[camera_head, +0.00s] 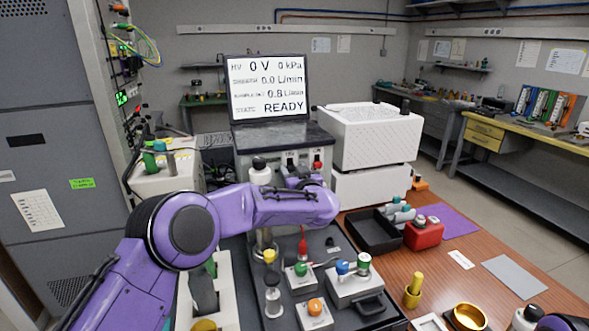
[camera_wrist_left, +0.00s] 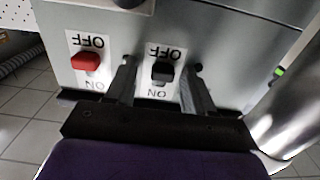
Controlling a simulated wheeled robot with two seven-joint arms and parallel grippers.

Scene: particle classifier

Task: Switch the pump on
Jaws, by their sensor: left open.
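The instrument front panel (camera_wrist_left: 225,40) carries two switches with OFF and ON labels, which appear upside down in the left wrist view. One is a red switch (camera_wrist_left: 86,62) and the other a black switch (camera_wrist_left: 162,72). No label names the pump here, and I cannot tell which position either switch is in. My left gripper (camera_wrist_left: 161,88) is open, with one finger on each side of the black switch; contact is unclear. In the head view my left gripper (camera_head: 303,178) is at the instrument front, below the red switch (camera_head: 318,166). My right gripper is not seen.
The screen (camera_head: 268,88) above the instrument reads 0 V, 0 kPa and READY. A metal cylinder (camera_wrist_left: 292,110) stands close at the right in the wrist view. Below my arm, a dark tray holds knobbed blocks (camera_head: 355,282). A white box (camera_head: 370,138) stands right of the instrument.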

